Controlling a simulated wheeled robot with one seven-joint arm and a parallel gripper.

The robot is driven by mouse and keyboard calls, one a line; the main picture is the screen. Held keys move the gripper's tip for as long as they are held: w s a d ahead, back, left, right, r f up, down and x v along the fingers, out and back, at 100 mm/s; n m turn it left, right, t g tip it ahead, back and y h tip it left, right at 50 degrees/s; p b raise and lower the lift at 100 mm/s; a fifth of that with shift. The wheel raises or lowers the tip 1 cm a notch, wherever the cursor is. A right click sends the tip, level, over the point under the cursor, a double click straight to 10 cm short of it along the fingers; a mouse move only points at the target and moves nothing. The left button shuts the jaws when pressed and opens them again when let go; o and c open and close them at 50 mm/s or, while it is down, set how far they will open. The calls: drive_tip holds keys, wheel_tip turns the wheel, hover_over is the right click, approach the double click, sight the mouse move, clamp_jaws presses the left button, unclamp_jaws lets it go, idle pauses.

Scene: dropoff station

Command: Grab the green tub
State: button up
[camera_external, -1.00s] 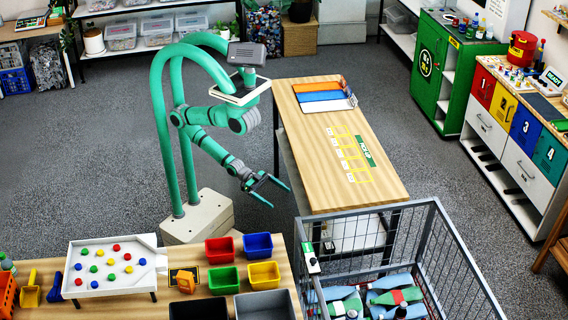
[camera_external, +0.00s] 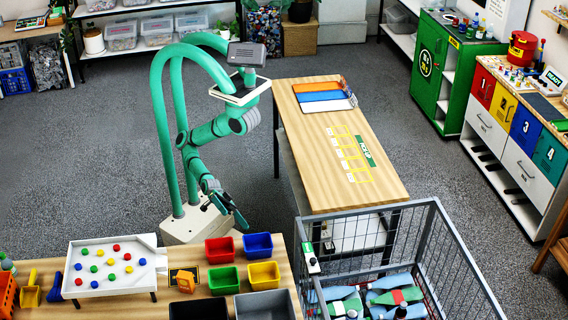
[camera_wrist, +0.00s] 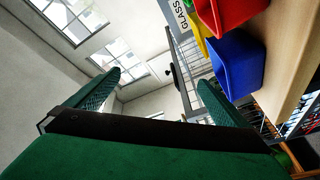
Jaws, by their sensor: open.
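The green tub (camera_external: 223,281) stands on the front wooden table, below the red tub (camera_external: 219,249) and left of the yellow tub (camera_external: 263,274) in the external view. It looks empty and upright. My gripper (camera_external: 240,220) is above the back edge of that table, near the blue tub (camera_external: 258,246) and apart from the green one. In the wrist view my gripper (camera_wrist: 158,92) has its two fingers spread with nothing between them. The blue tub (camera_wrist: 238,65) and red tub (camera_wrist: 232,12) show at the upper right there; I cannot clearly make out the green tub.
Two dark bins, one black (camera_external: 198,309) and one grey (camera_external: 264,305), stand in front of the tubs. A white tray of coloured balls (camera_external: 112,285) is at left. A wire cart (camera_external: 437,240) with bottles stands right.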

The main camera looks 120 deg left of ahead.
sight(224, 282)
drive_tip(key=s+d+r+h, duration=0.2)
drive_tip(key=d+r, duration=0.3)
drive_tip(key=w+d+f+n+g, duration=0.1)
drive_tip(key=d+f+n+g, duration=0.1)
drive_tip(key=n, duration=0.4)
drive_tip(key=w+d+f+n+g, duration=0.2)
drive_tip(key=d+f+n, duration=0.1)
drive_tip(key=f+n, duration=0.1)
drive_tip(key=w+d+f+n+g, duration=0.1)
drive_tip(key=d+f+n+g, duration=0.1)
drive_tip(key=n, duration=0.5)
drive_tip(key=shift+w+d+f+n, duration=0.2)
drive_tip(key=shift+d+f+n, duration=0.1)
drive_tip(key=shift+d+f, duration=0.35)
drive_tip(key=f+n, duration=0.1)
drive_tip(key=n, duration=0.1)
drive_tip(key=f+n+g, duration=0.1)
drive_tip(key=shift+w+a+n+g+y, duration=0.15)
drive_tip(key=shift+w+n+g+y, duration=0.15)
drive_tip(key=shift+w+n+y, duration=0.1)
drive_tip(key=x, duration=0.5)
drive_tip(key=shift+x, duration=2.85)
drive_tip(key=shift+s, duration=0.15)
drive_tip(key=c, duration=0.8)
